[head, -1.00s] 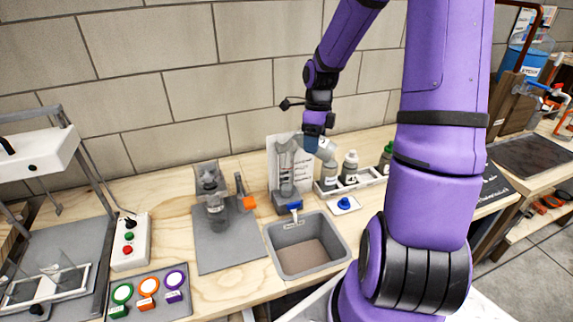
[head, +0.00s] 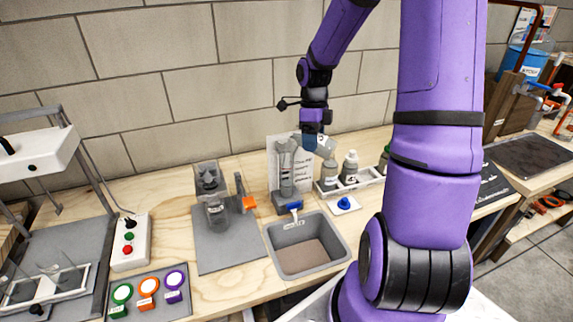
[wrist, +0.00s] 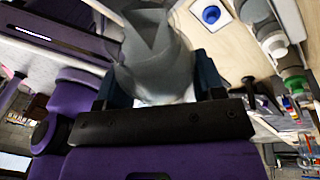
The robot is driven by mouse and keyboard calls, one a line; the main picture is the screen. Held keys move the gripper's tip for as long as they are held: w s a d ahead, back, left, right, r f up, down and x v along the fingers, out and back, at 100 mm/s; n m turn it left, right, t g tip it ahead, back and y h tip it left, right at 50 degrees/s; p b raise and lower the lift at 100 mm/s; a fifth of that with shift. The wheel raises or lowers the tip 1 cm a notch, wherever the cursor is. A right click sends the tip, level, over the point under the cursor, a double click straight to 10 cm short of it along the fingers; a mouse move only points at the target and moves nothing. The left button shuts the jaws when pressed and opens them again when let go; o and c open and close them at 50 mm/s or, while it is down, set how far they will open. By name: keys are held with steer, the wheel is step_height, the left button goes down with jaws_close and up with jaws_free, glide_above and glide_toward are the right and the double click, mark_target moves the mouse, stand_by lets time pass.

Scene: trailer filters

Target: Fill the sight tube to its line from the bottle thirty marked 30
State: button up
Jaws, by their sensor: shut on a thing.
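My gripper (head: 312,142) is shut on a grey bottle (head: 325,144), held tilted just above and to the right of the sight tube (head: 286,168). In the wrist view the bottle (wrist: 155,70) sits between the jaws. Its mark cannot be read, and I cannot tell whether liquid is leaving it. The sight tube stands upright at the back of the bench, behind the grey basin, with a blue valve (head: 290,207) at its foot. Its line and liquid level are too small to make out.
A white rack (head: 352,185) with bottles (head: 349,167) stands to the right. A blue cap (head: 344,203) lies on a white pad in front of it. The grey basin (head: 306,246) is in front of the tube. A grey mat (head: 228,255) with clear vessels (head: 214,211) lies left.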

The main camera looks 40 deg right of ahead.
steer(key=shift+w+a+r+g+h, duration=0.2)
steer(key=shift+w+r+g+h, duration=0.1)
steer(key=shift+w+r+g, duration=0.15)
stand_by(1.0)
steer(key=shift+r+g+h, duration=0.25)
steer(key=shift+g+h, duration=0.05)
steer(key=shift+g, duration=0.25)
stand_by(1.2)
steer(key=shift+s+d+f+t+y, duration=0.3)
steer(key=shift+s+f+t+y, duration=0.4)
steer(key=shift+t, duration=0.5)
steer(key=shift+w+f, duration=0.1)
steer(key=shift+w, duration=0.05)
steer(key=shift+f, duration=0.15)
